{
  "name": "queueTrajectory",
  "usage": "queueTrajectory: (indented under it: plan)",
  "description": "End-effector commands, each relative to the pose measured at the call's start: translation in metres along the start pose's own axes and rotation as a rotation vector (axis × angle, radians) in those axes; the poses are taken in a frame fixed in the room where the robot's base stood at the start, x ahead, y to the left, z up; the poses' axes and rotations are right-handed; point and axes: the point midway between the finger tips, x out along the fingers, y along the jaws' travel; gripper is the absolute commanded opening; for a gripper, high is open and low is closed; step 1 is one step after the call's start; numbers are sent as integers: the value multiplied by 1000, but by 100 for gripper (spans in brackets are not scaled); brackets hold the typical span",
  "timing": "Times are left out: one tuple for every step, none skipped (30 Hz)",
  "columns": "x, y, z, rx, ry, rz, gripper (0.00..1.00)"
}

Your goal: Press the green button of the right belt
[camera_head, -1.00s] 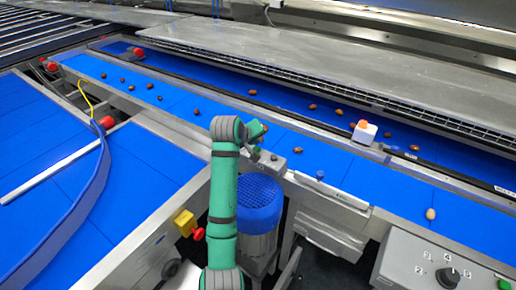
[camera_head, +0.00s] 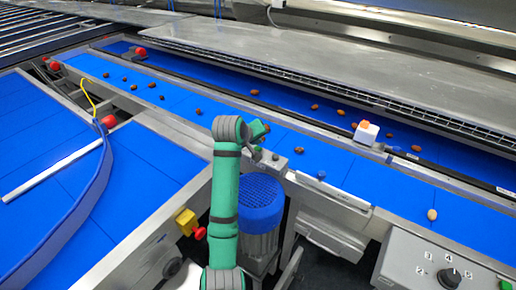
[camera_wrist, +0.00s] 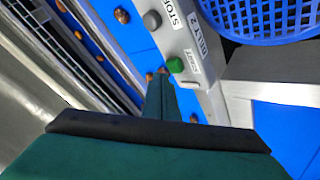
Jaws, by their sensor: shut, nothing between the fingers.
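A green button (camera_wrist: 175,64) sits on a grey metal strip in the wrist view, with a grey button (camera_wrist: 152,20) marked STOP further up the same strip. The label BELT 2 (camera_wrist: 202,38) is beside them. My gripper (camera_wrist: 161,80) is shut and empty. Its tip appears just left of and below the green button; I cannot tell whether it touches. In the head view my gripper (camera_head: 257,150) is over the small control box (camera_head: 288,164) at the near edge of the blue belt (camera_head: 215,118). The green button is not clear there.
Brown dates (camera_head: 201,111) lie scattered on the belts. A blue mesh basket-like cover (camera_head: 261,195) stands just below the control box. A panel with a dial (camera_head: 448,277) and another green button (camera_head: 505,285) is at lower right. A yellow box with a red knob (camera_head: 199,233) is left of my arm.

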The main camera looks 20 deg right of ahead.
Motion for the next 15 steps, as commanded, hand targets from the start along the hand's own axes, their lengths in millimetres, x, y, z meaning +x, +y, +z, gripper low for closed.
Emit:
queueTrajectory:
  plan:
    - [0, 0, 0, 0, 0, 0, 0]
    - [0, -1, 0, -1, 0, 0, 0]
    - [0, -1, 0, -1, 0, -1, 0]
    - [0, -1, 0, -1, 1, -1, 0]
    - [0, -1, 0, -1, 1, -1, 0]
    - [0, -1, 0, -1, 1, -1, 0]
    - [0, -2, 0, -1, 1, -1, 0]
    - [0, -2, 0, -2, 0, -1, 0]
    - [1, -3, 1, -2, 0, -1, 0]
    - [2, -3, 1, -2, 0, -1, 0]
    - [2, -4, 2, -2, 0, -1, 0]
    - [3, -5, 2, -2, 0, -1, 0]
    - [4, -5, 3, -2, 0, -1, 0]
    - [4, -6, 3, -1, 0, -1, 0]
    - [5, -6, 4, -1, 1, -1, 0]
